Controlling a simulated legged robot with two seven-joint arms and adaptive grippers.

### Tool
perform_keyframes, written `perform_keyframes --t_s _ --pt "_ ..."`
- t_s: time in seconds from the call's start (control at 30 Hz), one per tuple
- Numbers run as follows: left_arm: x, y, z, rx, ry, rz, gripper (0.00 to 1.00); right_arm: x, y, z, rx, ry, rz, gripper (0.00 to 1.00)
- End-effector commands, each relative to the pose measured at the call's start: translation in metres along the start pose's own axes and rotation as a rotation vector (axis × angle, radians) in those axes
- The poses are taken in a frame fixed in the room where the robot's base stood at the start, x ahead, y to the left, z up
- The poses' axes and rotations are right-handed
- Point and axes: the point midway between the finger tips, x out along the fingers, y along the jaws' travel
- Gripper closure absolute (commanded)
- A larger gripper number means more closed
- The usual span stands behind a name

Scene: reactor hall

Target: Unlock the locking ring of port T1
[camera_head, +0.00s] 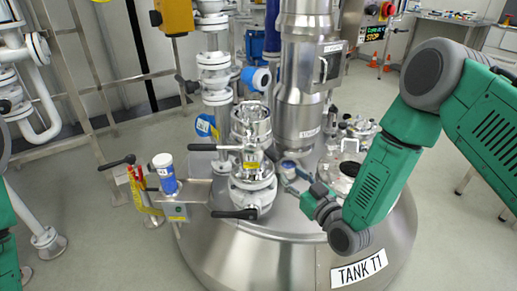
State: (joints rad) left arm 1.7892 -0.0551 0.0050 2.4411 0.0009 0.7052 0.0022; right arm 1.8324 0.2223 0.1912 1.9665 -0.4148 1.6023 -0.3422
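The steel tank labelled TANK T1 (215,245) fills the lower middle of the head view. On its lid stands a stacked steel port fitting (252,186) with black-handled levers and a small yellow label. I cannot make out which part is the locking ring. My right arm comes in from the right, and its gripper (292,180) points left, just right of the fitting and apart from it as far as I can see. The gripper is small and partly blends with a small blue-topped fitting (288,164) behind it; its opening is unclear. My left gripper is out of view; only green arm parts show at the left edge.
A tall steel column (303,100) rises behind the port. A bracket with a blue-and-white canister (165,172) and yellow-red tools (140,190) stands left of it. White pipes (40,90) and a steel frame are at the left. Open floor lies right of the tank.

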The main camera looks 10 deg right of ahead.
Motion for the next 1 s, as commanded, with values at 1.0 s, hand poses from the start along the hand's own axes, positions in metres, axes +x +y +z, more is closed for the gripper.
perform_keyframes --t_s 1.0 --pt "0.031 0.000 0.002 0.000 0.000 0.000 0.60 0.132 -0.002 0.001 0.001 -0.006 -0.002 0.67"
